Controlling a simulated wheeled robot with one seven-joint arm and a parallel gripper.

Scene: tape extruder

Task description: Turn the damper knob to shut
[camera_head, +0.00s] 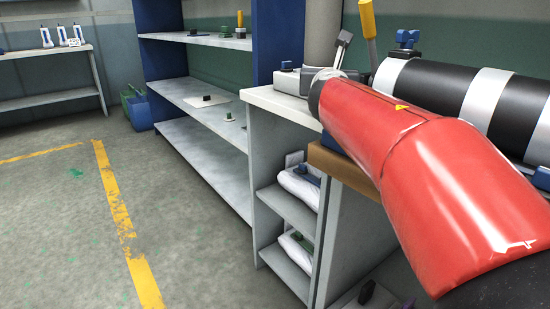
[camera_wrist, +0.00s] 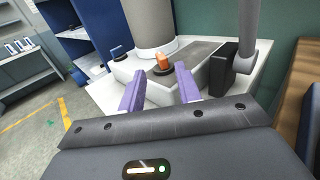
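In the wrist view, a small orange knob (camera_wrist: 161,62) stands on a light grey machine base (camera_wrist: 129,69), in front of a thick grey column (camera_wrist: 152,22). A small blue knob (camera_wrist: 117,52) sits on the base further left. The frames do not label either as the damper knob. My gripper (camera_wrist: 159,78) is open and empty, its two purple fingers apart. The orange knob shows beyond the fingertips, between them in the picture; I see no contact. In the head view my red arm hides the gripper and the orange knob; the blue knob (camera_head: 286,65) shows there.
A dark box (camera_wrist: 221,68) with a grey lever (camera_wrist: 245,55) stands right of the fingers. In the head view, a black-and-white barrel (camera_head: 435,93) with a blue valve-like part (camera_head: 407,38) lies behind my arm.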

